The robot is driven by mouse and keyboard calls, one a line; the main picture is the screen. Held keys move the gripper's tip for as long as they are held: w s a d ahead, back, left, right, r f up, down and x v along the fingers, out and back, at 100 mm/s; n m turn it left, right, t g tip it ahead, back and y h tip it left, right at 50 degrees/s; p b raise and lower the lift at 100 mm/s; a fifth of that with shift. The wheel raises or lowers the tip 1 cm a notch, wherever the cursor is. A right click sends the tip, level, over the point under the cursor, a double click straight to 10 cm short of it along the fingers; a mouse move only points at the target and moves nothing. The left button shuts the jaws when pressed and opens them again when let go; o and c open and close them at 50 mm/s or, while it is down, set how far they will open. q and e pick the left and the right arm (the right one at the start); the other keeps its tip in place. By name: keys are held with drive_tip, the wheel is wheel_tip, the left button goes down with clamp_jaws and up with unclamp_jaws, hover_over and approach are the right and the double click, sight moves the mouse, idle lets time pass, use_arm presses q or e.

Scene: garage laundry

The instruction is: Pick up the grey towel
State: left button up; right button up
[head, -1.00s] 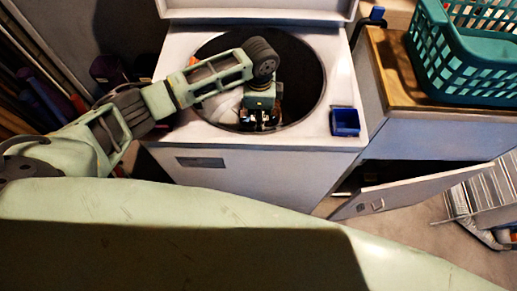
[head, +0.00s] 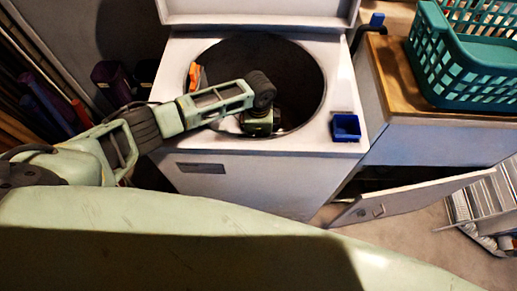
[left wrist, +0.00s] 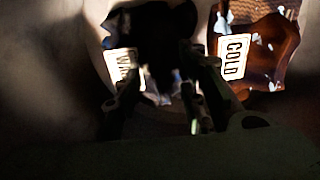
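My left arm reaches into the round opening of the white top-loading washer (head: 240,165). In the head view its wrist is inside the drum and its fingers are hidden below the rim. In the left wrist view my left gripper (left wrist: 160,88) has its two dark fingers apart, low in the drum. A very dark shape (left wrist: 160,30) lies beyond and between them; I cannot tell whether it is cloth or shadow. I cannot make out the grey towel in any view. My right gripper is not in view.
A rust-brown item with a COLD label (left wrist: 262,50) lies right of the fingers; another label (left wrist: 122,66) shows at left. An orange item (head: 195,76) is at the drum's left edge. A blue box (head: 346,127) sits on the washer. A teal basket (head: 470,60) stands on the counter.

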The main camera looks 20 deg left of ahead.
use_arm(q)
clamp_jaws()
idle(0.6)
